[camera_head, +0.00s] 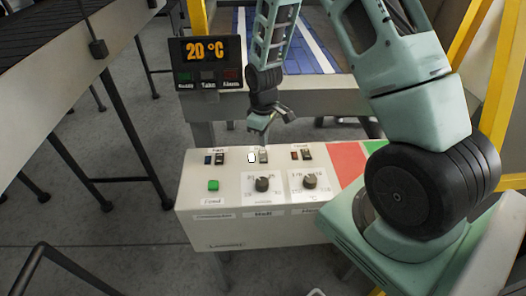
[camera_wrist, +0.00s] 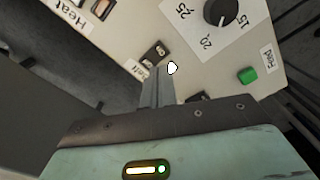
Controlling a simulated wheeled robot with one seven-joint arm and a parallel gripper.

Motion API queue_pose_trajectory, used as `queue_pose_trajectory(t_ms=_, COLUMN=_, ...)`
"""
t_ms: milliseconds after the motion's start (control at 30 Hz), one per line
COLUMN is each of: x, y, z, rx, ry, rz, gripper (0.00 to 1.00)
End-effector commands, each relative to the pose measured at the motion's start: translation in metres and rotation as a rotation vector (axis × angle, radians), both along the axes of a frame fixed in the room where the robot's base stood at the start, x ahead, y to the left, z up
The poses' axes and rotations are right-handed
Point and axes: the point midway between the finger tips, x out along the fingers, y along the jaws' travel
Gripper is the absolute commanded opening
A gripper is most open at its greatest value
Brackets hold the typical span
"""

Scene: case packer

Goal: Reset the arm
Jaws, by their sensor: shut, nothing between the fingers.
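My arm reaches in from the right in the head view. My gripper (camera_head: 262,140) points down just above the back part of the white control box (camera_head: 230,235), close to the middle rocker switch (camera_head: 263,156). In the wrist view my gripper (camera_wrist: 157,75) is shut and empty. Its fingertips lie near a rocker switch (camera_wrist: 154,53) and a small lit white indicator (camera_wrist: 172,68). I cannot tell whether they touch the panel. The same white indicator (camera_head: 252,157) shows in the head view.
The box carries a green button (camera_head: 213,185), two dark knobs (camera_head: 262,184) (camera_head: 309,180) and other switches. A display (camera_head: 207,62) reading 20 °C stands behind it. A conveyor (camera_head: 60,80) is at left, and yellow frame posts (camera_head: 470,45) stand at right.

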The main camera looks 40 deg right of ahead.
Motion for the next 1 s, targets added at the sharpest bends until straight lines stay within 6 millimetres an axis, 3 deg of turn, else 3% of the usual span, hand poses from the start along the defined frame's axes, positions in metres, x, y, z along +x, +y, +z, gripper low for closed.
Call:
queue_pose_trajectory(t_ms=100, x=0.000, y=0.000, z=0.008, rx=0.000, ry=0.000, rz=0.000, gripper=0.00)
queue_pose_trajectory(t_ms=700, x=0.000, y=0.004, z=0.008, rx=0.002, ry=-0.002, rz=0.002, gripper=0.00)
queue_pose_trajectory(t_ms=767, x=0.000, y=0.019, z=0.015, rx=0.010, ry=-0.009, rz=0.009, gripper=0.00)
queue_pose_trajectory(t_ms=867, x=-0.009, y=0.062, z=0.033, rx=0.033, ry=-0.016, rz=0.031, gripper=0.00)
queue_pose_trajectory(t_ms=1000, x=-0.045, y=0.138, z=0.067, rx=0.067, ry=-0.019, rz=0.077, gripper=0.00)
